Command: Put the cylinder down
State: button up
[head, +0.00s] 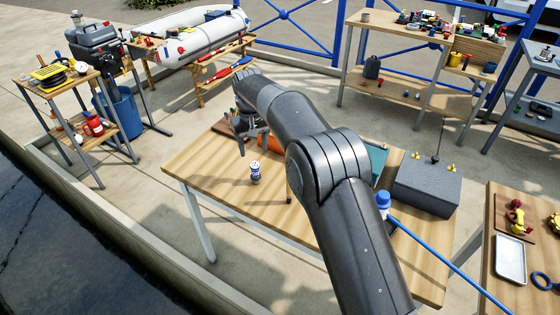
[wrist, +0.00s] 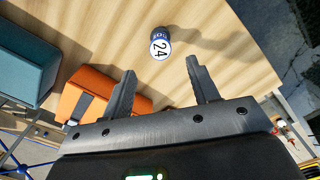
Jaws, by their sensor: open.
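The cylinder (head: 255,172) is small, dark blue and white, and stands upright on the wooden table (head: 220,184). In the wrist view the cylinder (wrist: 160,44) shows its round white top marked "24", just beyond and between the fingertips. My gripper (head: 241,148) is over the table, up and to the left of the cylinder in the head view. In the wrist view my gripper (wrist: 160,72) has its two fingers spread apart with nothing between them. The cylinder is apart from the fingers.
An orange case (wrist: 92,92) and a teal bin (wrist: 24,62) lie beside the gripper. A grey box (head: 428,184) and a blue-capped bottle (head: 383,201) are on the table's right side. The table's front left is clear. A blue pole (head: 440,260) crosses the lower right.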

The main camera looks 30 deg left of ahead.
jog(key=shift+d+r, duration=0.1)
jog(key=shift+r, duration=0.05)
jog(key=w+d+r+m+t+y, duration=0.1)
jog(key=w+d+r+m, duration=0.1)
jog(key=d+r, duration=0.85)
jog(key=w+d+r+m+t, duration=0.15)
jog(key=d+r, duration=0.45)
jog(key=d, duration=0.9)
jog(key=s+d+r+m, duration=0.2)
jog(key=s+d, duration=0.1)
jog(key=d, duration=0.6)
jog(key=s+d+r+m, duration=0.1)
jog(key=s+d+r, duration=0.25)
jog(key=d, duration=0.45)
jog(key=s+d+f+m+t, duration=0.1)
jog(key=s+d+f+m, duration=0.1)
jog(key=s+d, duration=0.6)
jog(key=s+d+f+m+t+h, duration=0.1)
jog(key=s+d+f+m+t, duration=0.1)
jog(key=s+d+f, duration=0.3)
jog(key=s+d, duration=0.3)
jog(key=s, duration=0.3)
jog(key=shift+d, duration=0.15)
